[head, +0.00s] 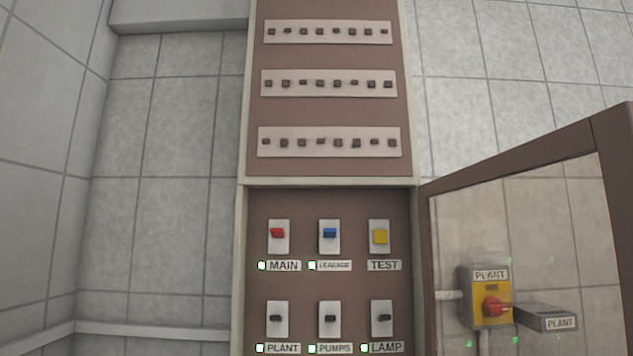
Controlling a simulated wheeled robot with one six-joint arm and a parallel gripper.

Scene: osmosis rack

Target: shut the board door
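The board door (520,165) stands open to the right of the board, hinged along the right edge of its lower opening. It has a brown frame and a clear pane. The board (241,270) is a tall brown panel with a pale edge. Its lower bay shows a red MAIN switch (277,233), a blue LEAKAGE switch (329,233) and a yellow TEST button (380,236). Below them are dark PLANT (276,318), PUMPS (330,318) and LAMP (383,318) switches. The door's lower part is cut off by the frame. My gripper is not in view.
Through the pane shows a yellow PLANT isolator (480,305) with a red knob, and a grey PLANT-labelled piece (545,317) beside it. Rows of small breakers (328,83) fill the upper board. Tiled wall (165,200) lies left, with a ledge (180,18) above.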

